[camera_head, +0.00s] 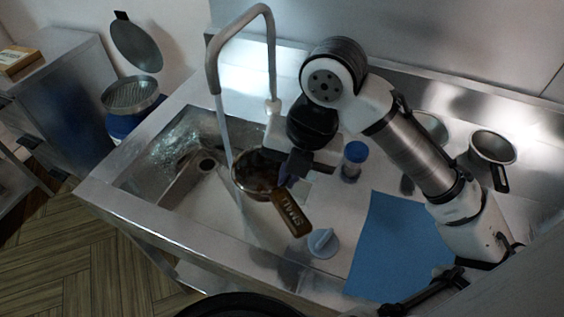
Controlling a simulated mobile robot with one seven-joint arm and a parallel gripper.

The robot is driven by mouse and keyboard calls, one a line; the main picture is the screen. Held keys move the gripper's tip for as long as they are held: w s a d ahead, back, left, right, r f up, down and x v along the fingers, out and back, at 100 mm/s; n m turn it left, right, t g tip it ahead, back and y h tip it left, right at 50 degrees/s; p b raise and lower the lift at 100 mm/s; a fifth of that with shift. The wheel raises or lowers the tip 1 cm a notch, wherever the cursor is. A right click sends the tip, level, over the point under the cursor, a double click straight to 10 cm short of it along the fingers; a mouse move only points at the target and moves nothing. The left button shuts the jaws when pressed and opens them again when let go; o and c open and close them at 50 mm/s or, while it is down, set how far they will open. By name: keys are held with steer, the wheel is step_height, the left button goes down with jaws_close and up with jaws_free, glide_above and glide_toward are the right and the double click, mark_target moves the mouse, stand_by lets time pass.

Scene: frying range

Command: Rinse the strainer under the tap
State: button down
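The strainer (258,188) has a round metal bowl and a brown handle (292,213) with lettering on it. My gripper (286,182) comes down from the right and appears shut on the strainer where the handle meets the bowl; its fingertips are partly hidden. The bowl is at the right side of the sink (178,190), its opening facing up, with something dark inside. The tap (245,24) arches over the sink and is running. Its water stream (224,130) comes down at the bowl's left rim; I cannot tell how much enters the bowl.
Right of the sink stand a blue-capped jar (354,160), a grey knobbed item (323,243), a blue mat (395,250) and two metal pans, one clearly visible (492,147). The sink's left part is free.

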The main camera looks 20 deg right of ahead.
steer(key=shift+w+a, duration=0.15)
steer(key=shift+w, duration=0.05)
steer(key=w+a+f, duration=0.1)
steer(key=w, duration=0.5)
steer(key=w+a+f+b, duration=0.1)
steer(key=w, duration=0.6)
steer(key=shift+w+a+f, duration=0.15)
steer(key=shift+a+f, duration=0.1)
steer(key=shift+f, duration=0.15)
steer(key=shift+d, duration=0.1)
stand_by(0.4)
steer(key=shift+w+d, duration=0.1)
steer(key=shift+d, duration=0.45)
steer(key=shift+a, duration=0.2)
steer(key=shift+a, duration=0.45)
steer(key=shift+d, duration=0.1)
steer(key=shift+d, duration=0.5)
